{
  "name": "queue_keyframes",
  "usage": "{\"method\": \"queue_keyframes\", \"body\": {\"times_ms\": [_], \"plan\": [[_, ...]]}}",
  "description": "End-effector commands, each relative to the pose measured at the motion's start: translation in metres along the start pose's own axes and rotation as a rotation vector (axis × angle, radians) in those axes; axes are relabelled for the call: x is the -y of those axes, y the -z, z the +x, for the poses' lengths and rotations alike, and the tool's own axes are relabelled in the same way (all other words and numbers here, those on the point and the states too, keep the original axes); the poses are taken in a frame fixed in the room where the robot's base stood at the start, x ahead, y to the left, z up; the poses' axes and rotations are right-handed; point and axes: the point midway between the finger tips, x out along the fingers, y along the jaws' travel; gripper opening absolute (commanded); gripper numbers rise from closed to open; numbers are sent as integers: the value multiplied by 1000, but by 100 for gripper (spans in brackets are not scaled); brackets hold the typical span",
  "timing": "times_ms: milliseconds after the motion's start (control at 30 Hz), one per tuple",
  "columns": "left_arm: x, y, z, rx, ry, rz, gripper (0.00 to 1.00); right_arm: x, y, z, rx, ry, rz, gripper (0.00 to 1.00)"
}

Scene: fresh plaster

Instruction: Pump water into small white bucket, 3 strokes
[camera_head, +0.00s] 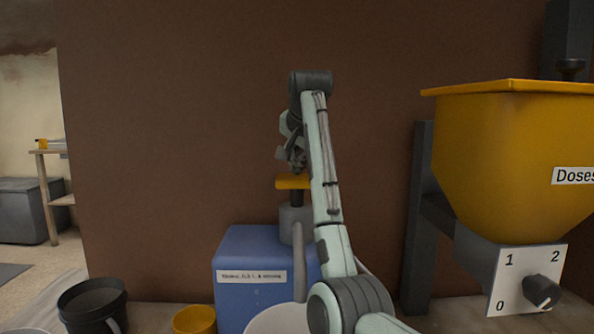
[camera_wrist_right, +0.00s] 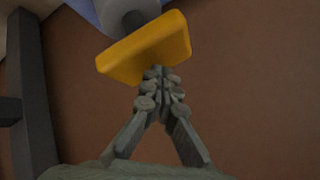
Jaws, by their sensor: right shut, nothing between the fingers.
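The blue water container (camera_head: 232,258) stands against the brown wall with a white label on its front. Its grey pump (camera_head: 290,222) rises from the top and carries a yellow press-plate (camera_head: 287,182), raised on a short dark stem. A grey spout (camera_head: 299,265) hangs down in front. Below the spout is the rim of a white bucket (camera_head: 268,322), cut by the picture's bottom and partly hidden by my arm. My right gripper (camera_head: 292,160) is shut and empty just above the plate. In the right wrist view its closed fingertips (camera_wrist_right: 161,76) are at the yellow plate (camera_wrist_right: 145,50); contact is unclear.
A black bucket (camera_head: 92,300) and a yellow bucket (camera_head: 195,320) stand to the left of the container. A yellow hopper (camera_head: 500,140) with a dose dial (camera_head: 541,291) stands at the right on a dark frame. A shelf and grey box (camera_head: 25,215) are far left.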

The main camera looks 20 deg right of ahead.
Motion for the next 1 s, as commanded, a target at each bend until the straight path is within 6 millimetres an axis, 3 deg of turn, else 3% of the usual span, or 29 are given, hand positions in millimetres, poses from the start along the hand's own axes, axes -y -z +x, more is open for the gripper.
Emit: {"method": "queue_keyframes", "body": {"times_ms": [633,1000], "plan": [[0,1,-4,0,0,0,40,10,11,-14,-3,2,1,0],[0,1,-4,0,0,0,40,28,29,-39,-3,2,1,0]]}}
